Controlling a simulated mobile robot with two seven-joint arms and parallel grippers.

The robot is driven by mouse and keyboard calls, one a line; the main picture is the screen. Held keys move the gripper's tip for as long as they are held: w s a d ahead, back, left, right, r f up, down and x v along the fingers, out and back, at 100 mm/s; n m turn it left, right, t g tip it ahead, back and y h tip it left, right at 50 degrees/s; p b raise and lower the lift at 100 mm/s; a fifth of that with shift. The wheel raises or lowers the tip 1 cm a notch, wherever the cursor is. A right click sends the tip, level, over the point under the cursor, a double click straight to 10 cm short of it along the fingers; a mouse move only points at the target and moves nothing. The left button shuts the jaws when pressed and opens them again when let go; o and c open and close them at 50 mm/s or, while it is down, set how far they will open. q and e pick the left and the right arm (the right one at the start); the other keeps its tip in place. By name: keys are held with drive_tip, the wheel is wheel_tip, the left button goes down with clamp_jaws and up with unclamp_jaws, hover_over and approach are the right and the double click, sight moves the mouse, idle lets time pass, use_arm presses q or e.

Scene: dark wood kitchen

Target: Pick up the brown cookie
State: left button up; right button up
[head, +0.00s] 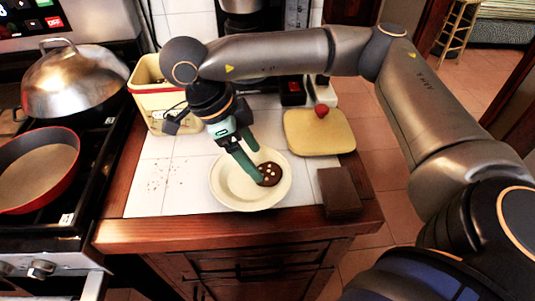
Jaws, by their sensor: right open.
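The brown cookie (270,174), dark with pale spots, lies in the white plate (232,198) on the tiled counter, toward the plate's right side. My right gripper (256,165) reaches down from above the plate, its green fingers apart. One fingertip is at the left edge of the cookie; the other is just above and behind it. I cannot tell whether the fingers touch the cookie. My left gripper does not show.
A cream container (150,105) stands behind left of the plate. A yellow board (318,138) with a small red item (321,111) lies behind right. A dark brown block (339,192) sits near the counter's right front edge. The stove holds a red pan (36,172) and a metal dome (75,82).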

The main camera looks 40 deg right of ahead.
sight(264, 172)
drive_tip(key=x, duration=0.4)
drive_tip(key=shift+f, duration=0.2)
drive_tip(key=c, duration=1)
drive_tip(key=shift+r, duration=0.15)
